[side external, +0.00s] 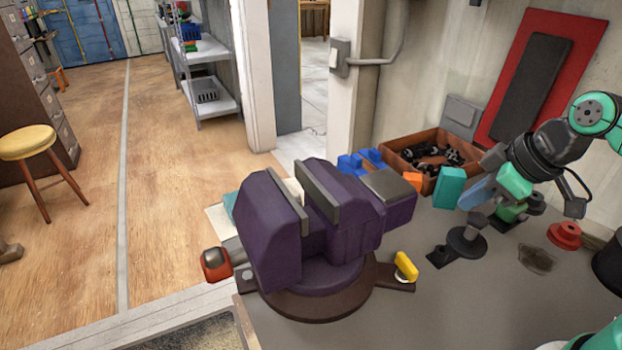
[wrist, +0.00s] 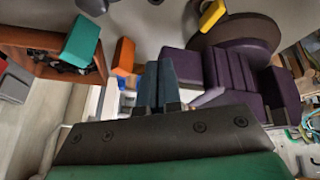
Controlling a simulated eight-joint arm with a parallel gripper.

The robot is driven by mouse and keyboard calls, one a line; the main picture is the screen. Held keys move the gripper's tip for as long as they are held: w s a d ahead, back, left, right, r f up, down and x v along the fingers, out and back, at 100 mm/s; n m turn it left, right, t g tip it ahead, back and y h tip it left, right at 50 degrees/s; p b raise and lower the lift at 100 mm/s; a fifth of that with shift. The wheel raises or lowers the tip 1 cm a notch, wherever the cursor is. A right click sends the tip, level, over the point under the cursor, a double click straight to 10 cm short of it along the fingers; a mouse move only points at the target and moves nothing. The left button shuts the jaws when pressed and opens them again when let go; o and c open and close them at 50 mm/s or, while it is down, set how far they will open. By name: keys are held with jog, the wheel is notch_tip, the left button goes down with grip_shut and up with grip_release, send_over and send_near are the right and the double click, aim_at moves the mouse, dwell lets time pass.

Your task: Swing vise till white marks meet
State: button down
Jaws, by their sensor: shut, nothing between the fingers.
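The purple vise (side external: 345,235) stands on a dark round swivel base (side external: 300,305) at the front of the grey bench, its jaws apart. A yellow tab (side external: 405,266) sits on a lug at the base's right. I cannot make out white marks in either view. My gripper (side external: 475,194) is right of the vise, above the bench and apart from it. In the wrist view its blue-grey fingers (wrist: 158,84) are together and empty. There the vise (wrist: 232,68) is right of the fingers, and the yellow tab (wrist: 211,14) is at the top.
A brown crate (side external: 393,146) of dark parts stands against the wall. A teal block (side external: 449,187), an orange block (side external: 413,180) and blue blocks (side external: 361,161) lie near it. A black round-footed piece (side external: 467,243) and red knob (side external: 565,234) stand right.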

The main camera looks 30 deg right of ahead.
jog(key=s+d+r+n+y, duration=0.2)
jog(key=s+n+y, duration=0.2)
jog(key=n, duration=0.8)
jog(key=shift+w+a+f, duration=0.65)
jog(key=shift+w+f, duration=0.6)
jog(key=shift+w, duration=0.25)
jog(key=shift+w+a+f, duration=0.6)
jog(key=shift+w+f, duration=0.7)
jog(key=shift+w, duration=0.15)
jog(key=shift+w+a+f, duration=0.65)
jog(key=shift+w+f, duration=0.6)
jog(key=shift+w, duration=0.25)
